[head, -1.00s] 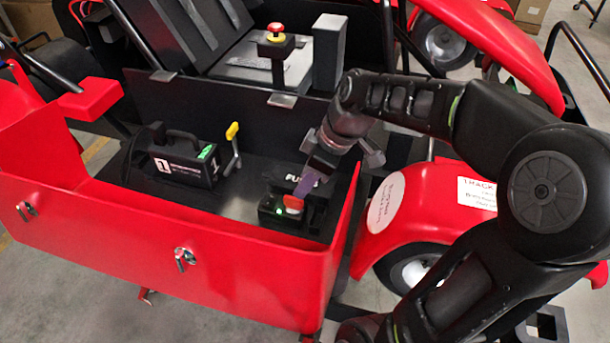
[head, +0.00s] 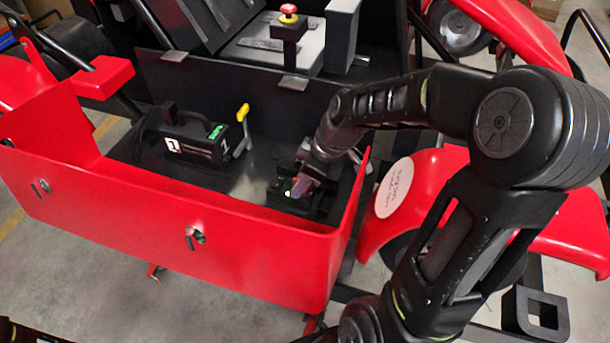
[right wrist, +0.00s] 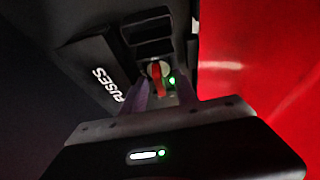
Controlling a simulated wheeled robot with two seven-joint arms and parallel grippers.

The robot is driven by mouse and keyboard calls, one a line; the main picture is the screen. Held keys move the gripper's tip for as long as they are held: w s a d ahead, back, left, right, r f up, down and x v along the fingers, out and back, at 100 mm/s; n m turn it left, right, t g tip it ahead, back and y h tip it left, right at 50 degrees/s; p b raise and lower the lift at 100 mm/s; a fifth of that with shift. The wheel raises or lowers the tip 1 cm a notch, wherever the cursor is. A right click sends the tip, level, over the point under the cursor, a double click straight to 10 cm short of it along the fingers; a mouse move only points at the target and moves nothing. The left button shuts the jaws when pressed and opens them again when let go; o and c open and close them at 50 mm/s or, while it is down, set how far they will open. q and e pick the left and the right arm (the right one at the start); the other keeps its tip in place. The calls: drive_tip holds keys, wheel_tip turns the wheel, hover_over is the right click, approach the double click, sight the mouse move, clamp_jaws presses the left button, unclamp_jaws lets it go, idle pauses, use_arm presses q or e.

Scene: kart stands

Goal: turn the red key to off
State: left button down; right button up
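The red key (right wrist: 157,79) sits in a round switch on the dark fuse box (right wrist: 95,70), which is marked FUSES. It points roughly up and down in the right wrist view. A green light (right wrist: 172,80) glows just right of it and also shows in the head view (head: 288,193). My right gripper (right wrist: 164,92) is open, with its purple fingers on either side of the key; I cannot tell if they touch it. In the head view my right gripper (head: 301,187) reaches down into the red-walled bay and mostly hides the key. My left gripper is not in view.
The red side panel (head: 200,235) rises close beside the fuse box. A black battery case (head: 190,140) and a yellow-handled lever (head: 243,113) stand left in the bay. A red stop button (head: 288,10) is on a post behind. A red fender (head: 425,180) lies to the right.

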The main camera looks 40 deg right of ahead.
drive_tip(key=shift+c, duration=0.2)
clamp_jaws()
idle(0.3)
drive_tip(key=shift+f+n+b, duration=0.1)
drive_tip(key=shift+n+b, duration=0.3)
drive_tip(key=shift+b, duration=0.1)
drive_tip(key=n+b, duration=0.1)
drive_tip(key=n, duration=0.1)
drive_tip(key=shift+n+g+y+b, duration=0.3)
drive_tip(key=shift+g+y+b, duration=0.05)
drive_tip(key=shift+g+y, duration=0.05)
drive_tip(key=shift+n+g+b, duration=0.3)
drive_tip(key=shift+n+b, duration=0.1)
drive_tip(key=shift+n, duration=0.4)
drive_tip(key=shift+n+y, duration=0.3)
drive_tip(key=shift+n, duration=0.2)
